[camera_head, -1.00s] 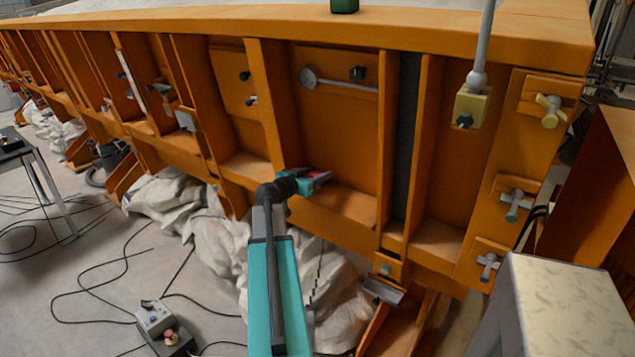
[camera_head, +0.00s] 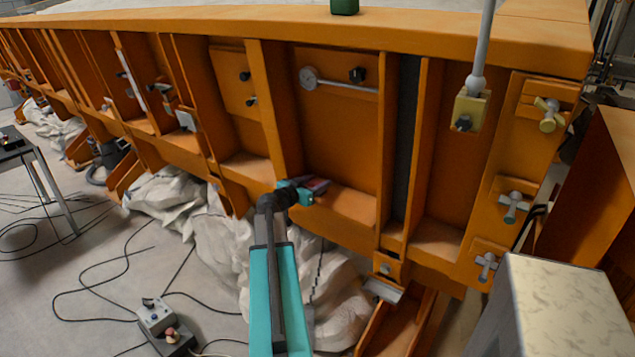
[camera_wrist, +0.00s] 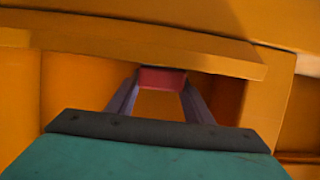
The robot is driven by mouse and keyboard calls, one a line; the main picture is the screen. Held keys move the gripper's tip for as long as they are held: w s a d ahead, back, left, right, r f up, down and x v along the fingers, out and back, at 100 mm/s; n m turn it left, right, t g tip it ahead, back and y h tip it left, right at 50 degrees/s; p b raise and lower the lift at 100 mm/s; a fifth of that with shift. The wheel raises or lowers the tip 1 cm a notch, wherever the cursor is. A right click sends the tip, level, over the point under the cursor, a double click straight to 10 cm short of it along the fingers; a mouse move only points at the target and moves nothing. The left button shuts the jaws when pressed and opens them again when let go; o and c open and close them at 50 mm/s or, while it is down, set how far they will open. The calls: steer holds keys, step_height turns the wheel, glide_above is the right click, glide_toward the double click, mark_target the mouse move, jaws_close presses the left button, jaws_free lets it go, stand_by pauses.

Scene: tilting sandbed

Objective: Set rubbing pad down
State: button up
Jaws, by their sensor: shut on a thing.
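The rubbing pad (camera_wrist: 162,79) shows as a small red-pink block in the wrist view, held between the two purple-grey fingers of my gripper (camera_wrist: 160,88). My gripper is shut on it. In the head view my gripper (camera_head: 318,186) reaches into an orange bay of the sandbed frame (camera_head: 340,120), just above the bay's lower ledge (camera_head: 348,204). The pad is too small and hidden there to make out clearly. I cannot tell whether it touches the ledge.
Upright orange ribs (camera_head: 276,110) bound the bay on both sides. A round gauge on a rod (camera_head: 309,78) sits higher in the bay. A green object (camera_head: 344,6) stands on the top rail. Wrapped white sheeting (camera_head: 215,240) and a control box (camera_head: 157,318) with cables lie below.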

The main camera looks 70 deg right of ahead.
steer(key=shift+f+b, duration=0.1)
steer(key=shift+b, duration=0.2)
steer(key=o, duration=1)
steer(key=shift+p, duration=0.3)
steer(key=shift+w+a, duration=0.15)
steer(key=shift+a, duration=0.5)
steer(key=b+v, duration=0.3)
steer(key=v, duration=0.7)
steer(key=shift+a+r, duration=0.25)
steer(key=shift+a, duration=0.1)
